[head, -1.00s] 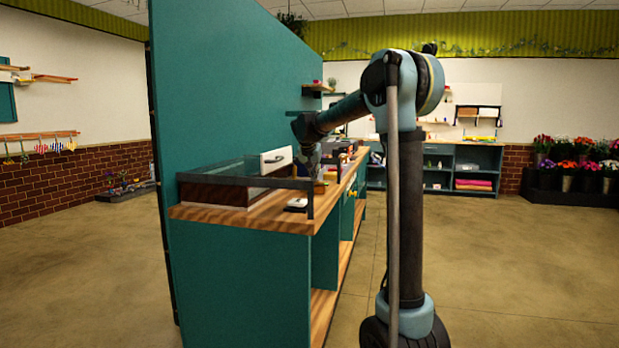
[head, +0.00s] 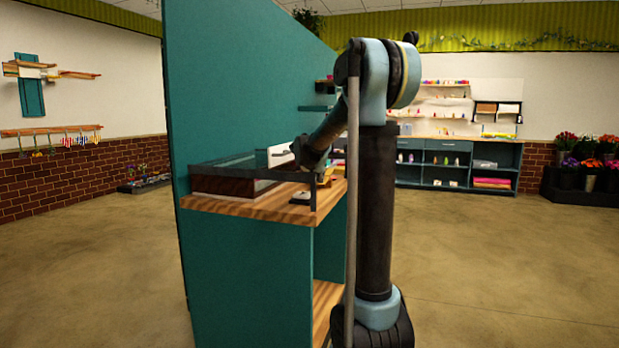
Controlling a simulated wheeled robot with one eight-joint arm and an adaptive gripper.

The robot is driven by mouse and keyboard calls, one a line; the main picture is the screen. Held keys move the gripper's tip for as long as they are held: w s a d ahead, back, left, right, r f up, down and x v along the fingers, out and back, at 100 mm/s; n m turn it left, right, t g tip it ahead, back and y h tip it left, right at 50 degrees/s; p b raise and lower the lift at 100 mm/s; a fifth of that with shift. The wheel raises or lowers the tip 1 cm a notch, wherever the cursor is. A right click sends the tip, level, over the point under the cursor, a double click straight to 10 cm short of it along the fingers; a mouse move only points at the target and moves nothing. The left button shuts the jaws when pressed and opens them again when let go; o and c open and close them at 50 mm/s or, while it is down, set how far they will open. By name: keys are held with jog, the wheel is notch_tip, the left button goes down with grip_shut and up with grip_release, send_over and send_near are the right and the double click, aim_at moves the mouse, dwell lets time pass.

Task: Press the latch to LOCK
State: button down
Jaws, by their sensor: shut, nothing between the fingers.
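My gripper (head: 319,172) is at the end of my arm, low over the wooden bench top (head: 262,207), beside the glass-sided case (head: 235,180). It is small and dark here; it is shut and holds nothing, though its fingertips are hard to make out. I cannot pick out the latch or any LOCK mark. A white panel with a dark handle (head: 280,155) stands at the back of the case, left of my gripper. A small white and dark item (head: 301,198) lies on the bench near its front edge. I cannot tell whether my gripper touches anything.
A tall teal partition (head: 240,85) rises behind the bench. A dark post stands at the case's front corner, close to my gripper. Teal shelving (head: 455,165) and flower buckets (head: 590,175) are far off at the right. The floor (head: 500,270) to the right is open.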

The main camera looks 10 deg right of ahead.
jog(key=shift+s+a+f, duration=0.1)
jog(key=shift+a+f, duration=0.05)
jog(key=shift+f, duration=0.25)
dwell(0.4)
jog(key=w+r+v, duration=0.1)
jog(key=v, duration=1.2)
jog(key=shift+d+r, duration=0.2)
jog(key=shift+d, duration=0.05)
